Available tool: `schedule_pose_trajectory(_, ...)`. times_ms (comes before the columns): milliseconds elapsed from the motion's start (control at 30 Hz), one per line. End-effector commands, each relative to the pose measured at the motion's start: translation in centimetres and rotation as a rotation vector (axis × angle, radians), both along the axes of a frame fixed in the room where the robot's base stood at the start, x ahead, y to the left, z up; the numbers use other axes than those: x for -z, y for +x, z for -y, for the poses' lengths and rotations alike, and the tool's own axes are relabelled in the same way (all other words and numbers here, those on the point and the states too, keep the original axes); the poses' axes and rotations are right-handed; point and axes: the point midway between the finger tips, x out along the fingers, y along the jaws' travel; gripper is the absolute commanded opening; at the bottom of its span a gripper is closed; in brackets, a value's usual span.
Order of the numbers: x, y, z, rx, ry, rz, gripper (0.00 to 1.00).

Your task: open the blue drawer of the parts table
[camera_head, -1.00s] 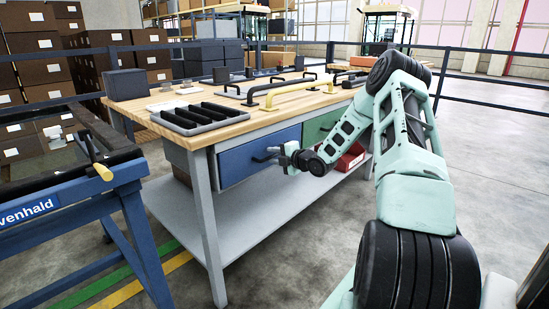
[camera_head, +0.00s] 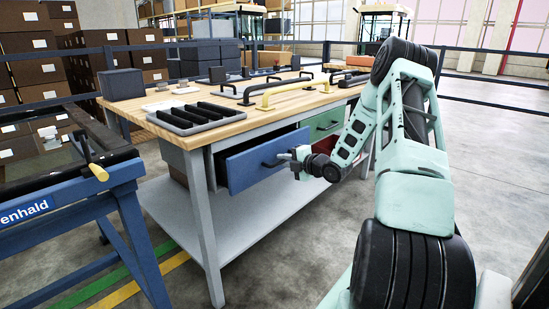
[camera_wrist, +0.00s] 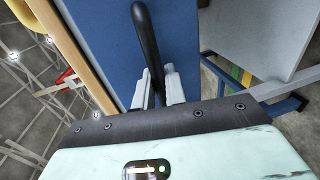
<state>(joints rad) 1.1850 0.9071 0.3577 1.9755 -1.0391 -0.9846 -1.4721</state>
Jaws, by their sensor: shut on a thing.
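The blue drawer (camera_head: 262,162) of the parts table (camera_head: 232,128) is partly pulled out, with a dark gap showing above and behind its front. Its black bar handle (camera_head: 277,163) sticks out from the front. My gripper (camera_head: 296,160) is at the handle's right end. In the wrist view the two pale fingers (camera_wrist: 159,86) of my gripper are closed around the black handle (camera_wrist: 147,40), in front of the blue drawer face (camera_wrist: 105,38). The inside of the drawer is hidden.
A blue workbench (camera_head: 75,195) stands at left. The table's grey lower shelf (camera_head: 235,225) is mostly bare. Floor in front is clear.

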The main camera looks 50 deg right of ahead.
Motion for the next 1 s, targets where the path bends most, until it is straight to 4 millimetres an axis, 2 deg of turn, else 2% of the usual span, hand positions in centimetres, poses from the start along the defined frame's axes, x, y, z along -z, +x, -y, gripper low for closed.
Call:
schedule_pose_trajectory(33,0.0,-1.5,0.1,0.002,0.0,-0.003,0.0)
schedule_pose_trajectory(200,0.1,-6.3,0.0,0.003,0.0,-0.003,0.0)
schedule_pose_trajectory(500,0.1,-13.9,0.1,0.004,0.0,-0.001,0.0)
schedule_pose_trajectory(733,0.1,-17.9,0.1,0.004,-0.001,-0.001,0.0)
schedule_pose_trajectory(1000,0.1,-19.8,0.0,0.0,0.0,-0.001,0.0)
